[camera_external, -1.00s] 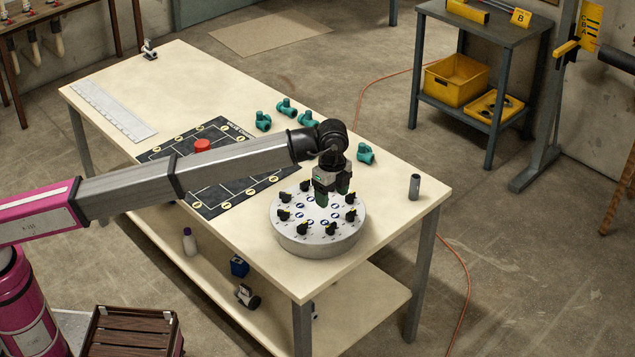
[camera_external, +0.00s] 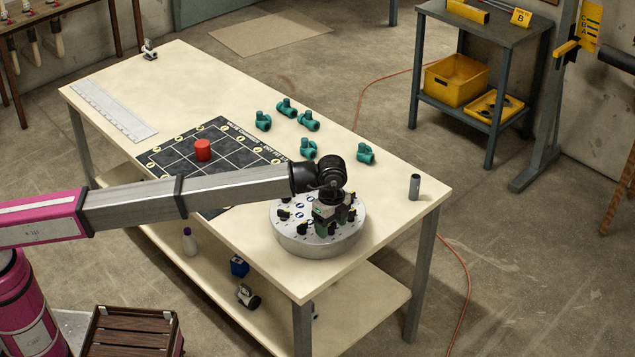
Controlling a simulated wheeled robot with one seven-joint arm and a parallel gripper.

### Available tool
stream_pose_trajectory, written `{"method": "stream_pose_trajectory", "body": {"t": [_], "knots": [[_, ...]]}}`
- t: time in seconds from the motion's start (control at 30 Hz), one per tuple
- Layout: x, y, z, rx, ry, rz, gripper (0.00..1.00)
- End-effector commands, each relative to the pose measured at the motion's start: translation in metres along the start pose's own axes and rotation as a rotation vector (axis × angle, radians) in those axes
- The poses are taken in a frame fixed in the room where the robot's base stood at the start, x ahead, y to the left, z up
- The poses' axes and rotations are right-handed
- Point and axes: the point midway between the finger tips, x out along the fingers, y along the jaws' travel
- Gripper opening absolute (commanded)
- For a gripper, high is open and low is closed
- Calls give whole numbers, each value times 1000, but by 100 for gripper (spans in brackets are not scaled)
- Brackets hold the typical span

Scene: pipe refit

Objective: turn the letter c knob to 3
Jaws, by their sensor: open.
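A round grey-white dial plate (camera_external: 290,242) stands on the near right part of the table. Several black knobs with yellow marks sit in a ring on it, one of them a knob (camera_external: 283,215) on its left side. The letters and numbers are too small to read, so I cannot tell which knob is letter c. My gripper (camera_external: 322,229) is open and low over the front right of the plate, fingers pointing down at knob height. It hides the knobs there; I cannot tell whether it touches one.
A black grid board (camera_external: 228,160) with a red cylinder (camera_external: 203,149) lies left of the plate. Several teal pipe fittings (camera_external: 308,148) stand behind. A grey cylinder (camera_external: 414,187) stands near the right edge. A white ruler (camera_external: 114,110) lies far left.

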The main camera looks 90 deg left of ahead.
Motion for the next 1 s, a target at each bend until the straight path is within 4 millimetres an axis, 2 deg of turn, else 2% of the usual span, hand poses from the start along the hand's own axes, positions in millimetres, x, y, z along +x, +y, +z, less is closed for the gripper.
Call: {"method": "stream_pose_trajectory", "body": {"t": [0.07, 0.2, 0.23, 0.83, 0.87, 0.9, 0.93, 1.0], "knots": [[0, 0, 0, 0, 0, 0, 65], [0, 0, 0, 0, 0, 0, 19], [0, 0, 0, 0, 0, 0, 15], [-1, 0, 0, -96, -1, 0, 16], [-1, 0, 0, -96, -1, 0, 43], [-1, 0, 0, -96, -1, 0, 56], [-1, 0, 0, -96, -1, 0, 65], [-1, 0, 0, -95, -1, 0, 65]]}}
